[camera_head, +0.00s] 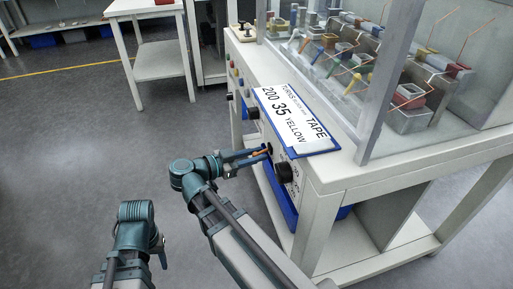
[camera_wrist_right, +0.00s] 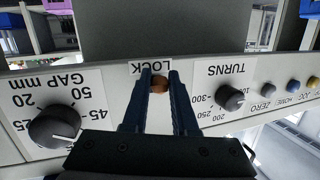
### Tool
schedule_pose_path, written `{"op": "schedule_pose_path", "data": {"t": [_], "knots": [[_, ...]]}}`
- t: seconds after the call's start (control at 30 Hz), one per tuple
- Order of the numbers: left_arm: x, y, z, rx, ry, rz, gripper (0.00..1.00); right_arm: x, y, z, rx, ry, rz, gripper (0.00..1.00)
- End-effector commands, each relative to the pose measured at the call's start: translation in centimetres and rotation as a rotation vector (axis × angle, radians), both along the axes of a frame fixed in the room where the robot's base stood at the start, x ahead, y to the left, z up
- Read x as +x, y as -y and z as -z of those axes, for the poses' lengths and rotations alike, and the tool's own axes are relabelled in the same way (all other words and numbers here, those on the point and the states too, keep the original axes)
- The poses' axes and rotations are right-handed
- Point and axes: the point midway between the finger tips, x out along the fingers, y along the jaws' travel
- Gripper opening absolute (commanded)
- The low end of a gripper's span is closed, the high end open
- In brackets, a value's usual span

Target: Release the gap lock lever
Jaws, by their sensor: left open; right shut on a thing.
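The gap lock lever (camera_wrist_right: 160,85) shows as a brown-orange rounded end under the upside-down LOCK label (camera_wrist_right: 150,68) in the right wrist view. In the head view a bit of its orange (camera_head: 260,153) shows at the front panel. My right gripper (camera_wrist_right: 161,76) is shut on the lever, one dark blue finger on each side; it also shows in the head view (camera_head: 266,154). The lever's base and exact angle are hidden. My left gripper (camera_head: 163,258) is low at the left in the head view, open and away from the machine.
The GAP mm knob (camera_wrist_right: 55,127) and the TURNS knob (camera_wrist_right: 229,97) flank the lever. Coloured buttons (camera_wrist_right: 292,86) sit beyond the TURNS knob. Open floor (camera_head: 80,150) lies to the left.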

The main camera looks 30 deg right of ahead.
Motion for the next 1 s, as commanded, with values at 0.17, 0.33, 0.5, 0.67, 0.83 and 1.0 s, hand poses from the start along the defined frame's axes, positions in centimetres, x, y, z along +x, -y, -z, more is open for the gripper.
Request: {"op": "schedule_pose_path", "data": {"t": [0.17,0.33,0.5,0.67,0.83,1.0], "knots": [[0.0,0.0,-5.5,0.001,-0.001,0.006,0.5,0.0,-0.2,-2.1,0.162,0.037,0.0,0.0],[0.0,-0.1,-9.2,0.007,-0.001,-0.002,0.5,-0.1,-0.2,-2.7,0.318,0.075,0.001,0.0],[-0.1,-0.2,-12.5,0.007,-0.002,-0.008,0.5,-0.1,-0.1,-3.2,0.469,0.113,0.002,0.0],[-0.1,-0.1,-14.9,0.003,-0.003,-0.009,0.5,-0.2,0.0,-3.5,0.597,0.145,0.003,0.0],[-0.1,0.0,-16.7,0.0,-0.004,-0.011,0.5,-0.2,0.2,-3.7,0.709,0.173,0.002,0.0],[-0.1,0.0,-17.9,-0.002,-0.005,-0.012,0.5,-0.2,0.3,-3.8,0.791,0.192,0.002,0.0]]}}
